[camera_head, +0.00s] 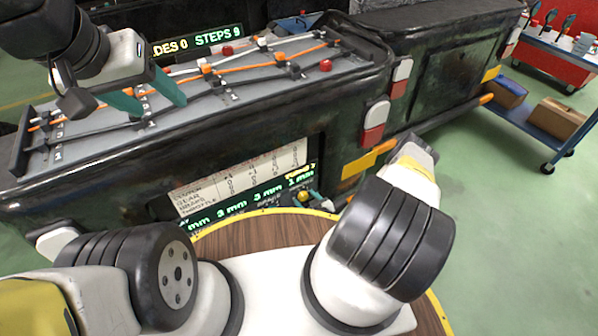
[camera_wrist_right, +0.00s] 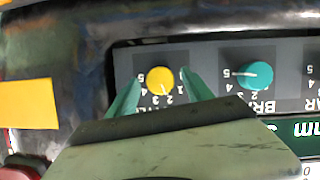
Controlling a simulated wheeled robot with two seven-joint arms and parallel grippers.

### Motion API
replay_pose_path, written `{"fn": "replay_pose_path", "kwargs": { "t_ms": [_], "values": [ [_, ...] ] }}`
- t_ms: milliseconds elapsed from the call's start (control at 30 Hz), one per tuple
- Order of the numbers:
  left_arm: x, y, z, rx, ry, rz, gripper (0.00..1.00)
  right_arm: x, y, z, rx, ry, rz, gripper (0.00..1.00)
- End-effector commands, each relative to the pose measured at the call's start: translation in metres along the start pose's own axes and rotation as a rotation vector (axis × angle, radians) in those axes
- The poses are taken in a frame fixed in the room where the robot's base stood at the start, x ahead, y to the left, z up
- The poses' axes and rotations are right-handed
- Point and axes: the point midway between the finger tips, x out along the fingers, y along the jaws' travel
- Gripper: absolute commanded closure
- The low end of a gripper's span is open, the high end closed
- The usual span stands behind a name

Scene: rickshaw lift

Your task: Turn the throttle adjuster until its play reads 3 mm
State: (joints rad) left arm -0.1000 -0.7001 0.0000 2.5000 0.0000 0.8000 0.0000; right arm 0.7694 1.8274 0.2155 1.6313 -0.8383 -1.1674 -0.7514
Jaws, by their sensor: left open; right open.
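The yellow knob (camera_wrist_right: 160,80), likely the throttle adjuster, sits on a grey panel in the right wrist view; its label is partly hidden. Its pointer seems to face down-right, near the 1 and 2. My right gripper (camera_wrist_right: 160,95) is open, with teal fingers on either side of the knob and gaps visible. In the head view the yellow knob (camera_head: 303,196) is small and the gripper there is largely hidden. The green display (camera_head: 246,197) reads 1 mm at its right end. My left gripper (camera_head: 148,100) is open and empty above the cable tray.
A teal knob (camera_wrist_right: 256,74) with a brake label is beside the yellow one. The grey tray (camera_head: 100,143) carries orange and white cables and red knobs. A dark body (camera_head: 440,70) with lamps is at right. A blue cart (camera_head: 545,115) stands beyond clear green floor.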

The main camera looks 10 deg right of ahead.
Motion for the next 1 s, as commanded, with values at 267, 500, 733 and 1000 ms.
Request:
{"fn": "replay_pose_path", "kwargs": {
  "t_ms": [267,500,733,1000],
  "values": [
    [0.0000,0.0000,0.0000,0.000,0.000,0.000,0.41,-0.0003,0.0000,0.0001,0.000,0.000,0.000,0.76],
    [0.0000,0.0000,0.0000,0.000,0.000,0.000,0.41,-0.0005,0.0002,0.0001,0.001,0.000,-0.001,1.00],
    [0.0000,0.0000,0.0000,0.000,0.000,0.000,0.41,-0.0006,0.0007,0.0005,0.044,-0.001,-0.020,1.00],
    [0.0000,0.0000,0.0000,0.000,0.000,0.000,0.41,-0.0008,0.0030,0.0010,0.205,-0.002,-0.086,1.00]
  ]
}}
